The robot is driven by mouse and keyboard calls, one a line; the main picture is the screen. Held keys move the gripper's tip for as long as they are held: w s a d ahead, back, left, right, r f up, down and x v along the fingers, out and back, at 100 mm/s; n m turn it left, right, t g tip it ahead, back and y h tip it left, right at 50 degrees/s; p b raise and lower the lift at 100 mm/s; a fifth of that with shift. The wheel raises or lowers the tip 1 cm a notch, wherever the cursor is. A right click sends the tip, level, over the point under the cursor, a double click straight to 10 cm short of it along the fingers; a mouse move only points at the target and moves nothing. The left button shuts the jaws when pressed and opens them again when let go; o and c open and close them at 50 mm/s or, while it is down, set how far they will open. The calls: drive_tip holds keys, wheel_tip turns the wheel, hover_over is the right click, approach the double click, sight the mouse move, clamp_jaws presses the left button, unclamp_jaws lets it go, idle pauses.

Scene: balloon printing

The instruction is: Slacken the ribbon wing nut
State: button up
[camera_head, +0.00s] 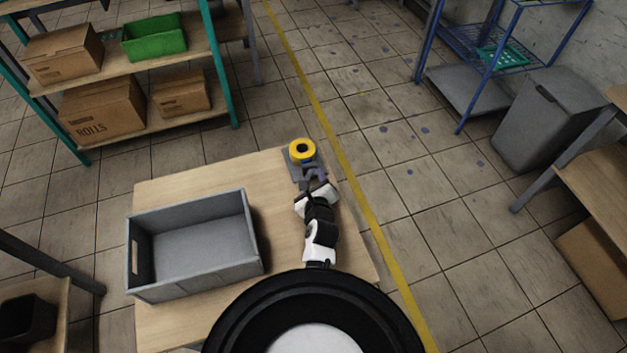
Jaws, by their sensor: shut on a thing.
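A yellow ribbon roll (302,151) with a dark centre sits on a small grey holder (291,162) at the far right corner of the wooden table. My arm reaches away from me along the table's right side. My gripper (316,178) is at the near side of the holder, just below the yellow roll in the picture. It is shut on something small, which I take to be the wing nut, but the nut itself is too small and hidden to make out.
A grey open crate (190,290) stands empty on the left of the table (160,190). Shelves with cardboard boxes (103,108) and a green bin (153,38) stand at the back left. A blue rack (470,50) and a grey bin (545,120) stand at the right.

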drive_tip(key=shift+n, duration=0.4)
drive_tip(key=o, duration=1)
drive_tip(key=shift+f, duration=0.1)
